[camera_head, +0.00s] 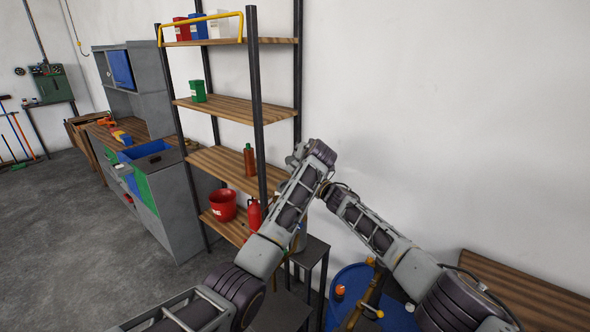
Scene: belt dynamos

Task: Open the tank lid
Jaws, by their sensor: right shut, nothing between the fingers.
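My left arm reaches up from the bottom across the shelf rack, and its far end (305,156) is in front of the rack's right side. Its fingers cannot be made out. My right arm comes in from the lower right, and its far end (328,189) is close to the left arm, partly behind it. The right gripper is shut and empty, its fingertips mostly hidden. A blue drum (345,283) with orange caps stands on the floor below the right arm, partly covered by it. No tank lid can be clearly made out.
The shelf rack (230,107) holds several small containers, a red bucket (223,204) and a red extinguisher (254,213). A small dark table (313,251) stands beside it. A wooden bench top (525,290) is at the lower right.

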